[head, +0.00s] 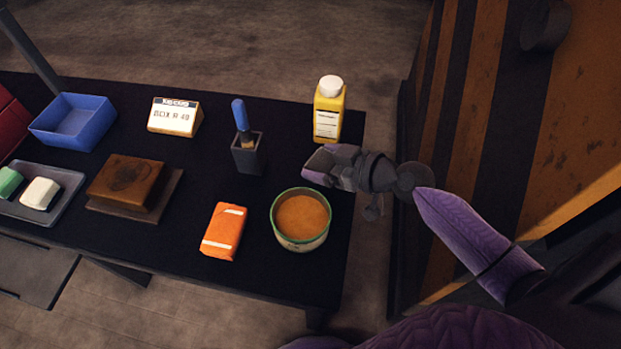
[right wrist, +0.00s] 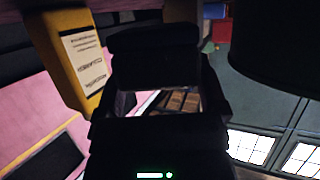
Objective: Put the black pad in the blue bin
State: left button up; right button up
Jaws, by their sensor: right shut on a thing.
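The blue bin (head: 57,137) stands at the far left of the black table in the head view, and its inside looks empty. My right gripper (head: 318,168) is over the right end of the table, just in front of the yellow bottle, well to the right of the bin. In the right wrist view a dark block, which looks like the black pad (right wrist: 152,57), sits between the fingers, and the gripper is shut on it. I cannot make out the pad in the head view. My left gripper is not in view.
Between the gripper and bin stand a dark holder (head: 247,155) with a blue-handled tool and a labelled box (head: 174,117). A yellow bottle (head: 328,112), green-rimmed tin (head: 300,238), orange packet (head: 223,232), brown block (head: 126,183) and grey tray (head: 68,187) stand around.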

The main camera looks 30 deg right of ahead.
aim_at(323, 172)
notch_tip(323, 172, down, 4)
jog(key=shift+r+b, duration=0.25)
jog(key=shift+b, duration=0.45)
jog(key=shift+r, duration=0.2)
jog(key=o, duration=1)
jog(key=shift+f, duration=0.1)
jog(key=shift+o, duration=0.2)
